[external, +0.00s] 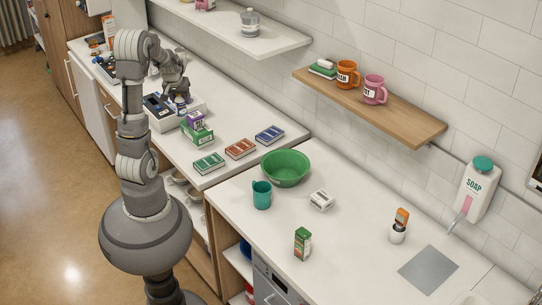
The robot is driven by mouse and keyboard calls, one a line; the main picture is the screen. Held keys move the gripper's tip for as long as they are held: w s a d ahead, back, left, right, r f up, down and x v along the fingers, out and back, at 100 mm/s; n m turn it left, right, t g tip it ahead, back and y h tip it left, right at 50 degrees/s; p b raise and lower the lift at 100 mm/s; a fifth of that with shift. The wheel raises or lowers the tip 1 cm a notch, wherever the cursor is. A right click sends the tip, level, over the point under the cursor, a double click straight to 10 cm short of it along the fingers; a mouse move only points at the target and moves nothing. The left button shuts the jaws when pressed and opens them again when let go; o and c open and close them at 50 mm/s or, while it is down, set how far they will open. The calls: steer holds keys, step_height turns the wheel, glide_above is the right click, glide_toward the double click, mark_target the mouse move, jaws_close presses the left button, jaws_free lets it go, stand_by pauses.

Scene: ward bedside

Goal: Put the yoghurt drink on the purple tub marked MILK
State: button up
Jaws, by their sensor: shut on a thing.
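My gripper (178,98) is at the far end of the left counter, low over a pale tray-like holder (162,124) with dark items in it. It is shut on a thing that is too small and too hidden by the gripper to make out. I cannot pick out the yoghurt drink for certain. A small purple item (195,118) with a pale label sits on a green and white box (198,133), just in front of and right of my gripper. Its label is too small to read, so I cannot tell if it is the MILK tub.
Green (208,163), red (240,149) and blue (269,134) flat boxes lie on the left counter. A green bowl (286,168), teal mug (262,195) and green carton (302,243) stand on the right counter. A wall shelf (372,105) holds two mugs. The front right counter has free room.

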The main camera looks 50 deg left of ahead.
mark_target(180, 108)
steer(key=f, duration=0.4)
steer(key=shift+s+a+f, duration=0.2)
steer(key=shift+a, duration=0.15)
steer(key=shift+w+a+f, duration=0.15)
steer(key=shift+f, duration=0.15)
steer(key=shift+w+a+f+b, duration=0.15)
steer(key=shift+w+a+f, duration=0.7)
steer(key=shift+w+a, duration=1)
steer(key=shift+w+a+f+b, duration=0.2)
steer(key=shift+w+a+f, duration=0.6)
steer(key=shift+w+a, duration=1)
steer(key=shift+w+a+f+b, duration=0.15)
steer(key=shift+w+a+f, duration=0.7)
steer(key=shift+w+a, duration=1)
steer(key=shift+w+d, duration=0.3)
steer(key=shift+d, duration=0.1)
steer(key=shift+f, duration=0.2)
steer(key=o, duration=1.1)
steer(key=shift+r, duration=0.1)
